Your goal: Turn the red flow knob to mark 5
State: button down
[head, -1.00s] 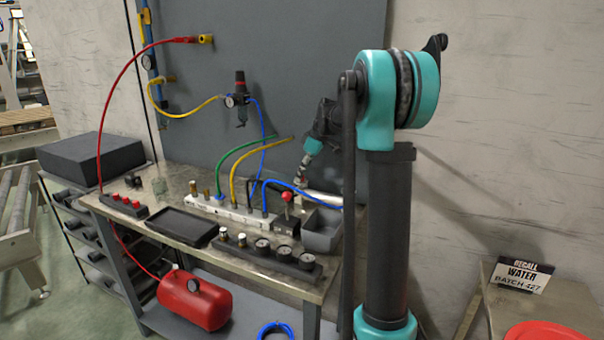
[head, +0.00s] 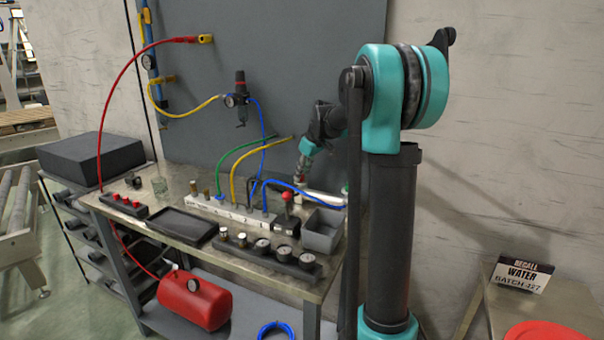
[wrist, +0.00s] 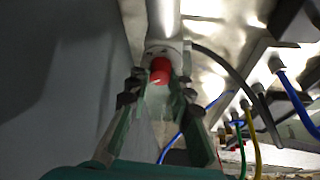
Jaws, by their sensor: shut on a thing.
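The red flow knob (wrist: 160,72) shows in the wrist view, in front of a pale round collar (wrist: 166,46). My gripper (wrist: 160,84) has one finger on each side of the knob and is shut on it. Where the knob points and any scale marks are too small or hidden to read. In the head view my arm reaches down to the back right of the metal bench (head: 172,181). The knob cannot be made out there, and the gripper's fingers are not clear.
A white manifold (head: 230,210) with green, yellow and blue hoses stands close to my arm. A red-ball lever (head: 287,196), a grey bin (head: 322,232) and a gauge row (head: 262,250) lie nearby. A dark panel (head: 290,70) rises behind the bench.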

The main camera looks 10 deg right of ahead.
jog(key=m+h, duration=0.1)
jog(key=m, duration=0.2)
jog(key=m+t+h, duration=0.1)
jog(key=m, duration=0.2)
jog(key=shift+a, duration=0.2)
jog(key=m+h, duration=0.1)
jog(key=m, duration=0.2)
jog(key=m+h, duration=0.1)
jog(key=m, duration=0.2)
jog(key=shift+a+m+h, duration=0.1)
jog(key=shift+m+h, duration=0.2)
jog(key=shift+h, duration=0.1)
jog(key=m+g, duration=0.1)
jog(key=m, duration=0.2)
jog(key=m+g+h, duration=0.1)
jog(key=m, duration=0.2)
jog(key=shift+w+a+m+h, duration=0.1)
jog(key=shift+m+h, duration=0.2)
jog(key=m+g, duration=0.1)
jog(key=m, duration=0.2)
jog(key=m+g, duration=0.1)
jog(key=m, duration=0.2)
jog(key=shift+w+g+h, duration=0.1)
jog(key=shift+g+h, duration=0.2)
jog(key=shift+h, duration=0.1)
jog(key=shift+m, duration=0.4)
jog(key=c, duration=1.3)
grip_release()
jog(key=shift+c, duration=0.2)
jog(key=shift+r, duration=0.1)
